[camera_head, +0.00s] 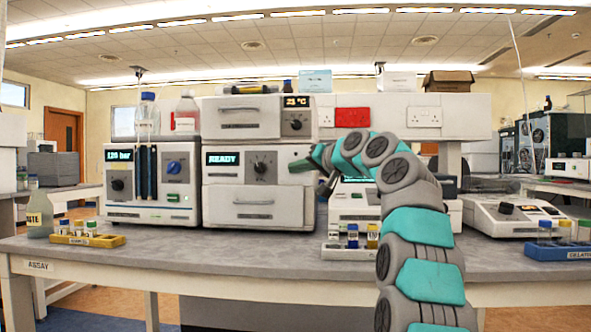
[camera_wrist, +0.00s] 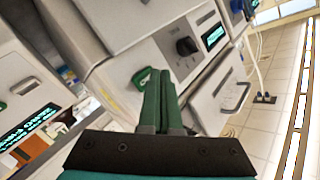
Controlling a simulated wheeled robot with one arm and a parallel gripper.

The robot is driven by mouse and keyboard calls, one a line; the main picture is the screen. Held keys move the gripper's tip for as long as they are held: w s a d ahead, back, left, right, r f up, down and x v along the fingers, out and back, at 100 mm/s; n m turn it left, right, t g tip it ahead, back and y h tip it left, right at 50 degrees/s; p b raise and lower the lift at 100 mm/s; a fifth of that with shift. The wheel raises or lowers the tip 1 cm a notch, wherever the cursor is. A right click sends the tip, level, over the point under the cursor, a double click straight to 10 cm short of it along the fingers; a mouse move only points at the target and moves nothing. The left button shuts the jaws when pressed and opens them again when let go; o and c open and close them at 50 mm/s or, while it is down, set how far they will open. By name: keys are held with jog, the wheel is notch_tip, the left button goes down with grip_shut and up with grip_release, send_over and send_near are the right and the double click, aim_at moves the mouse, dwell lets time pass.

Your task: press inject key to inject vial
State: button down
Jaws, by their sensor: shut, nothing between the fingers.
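The white READY module (camera_head: 225,180) stands in the middle of the instrument stack, with a lit display and a dark knob (camera_head: 260,167). In the wrist view its front shows the knob (camera_wrist: 187,46), the display (camera_wrist: 213,36) and a green key (camera_wrist: 142,78), which I take to be the inject key.
A yellow vial rack (camera_head: 88,240) lies at the left of the bench and a blue rack (camera_head: 560,252) at the right. A white vial rack (camera_head: 350,253) stands below my arm. The bench front between them is clear.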

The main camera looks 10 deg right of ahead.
jog(key=shift+w, duration=0.1)
jog(key=shift+w+d+p, duration=0.1)
jog(key=shift+w+p, duration=0.15)
jog(key=shift+p, duration=0.05)
jog(key=shift+w+d+p, duration=0.1)
jog(key=shift+w+p, duration=0.25)
dwell(0.6)
dwell(0.3)
jog(key=shift+s+a+b, duration=0.2)
jog(key=shift+s+b, duration=0.4)
jog(key=shift+s, duration=0.15)
jog(key=shift+s, duration=0.1)
jog(key=s+b, duration=0.1)
jog(key=s+a+b, duration=0.1)
jog(key=s, duration=0.1)
jog(key=s+b, duration=0.1)
jog(key=shift+s+a, duration=0.3)
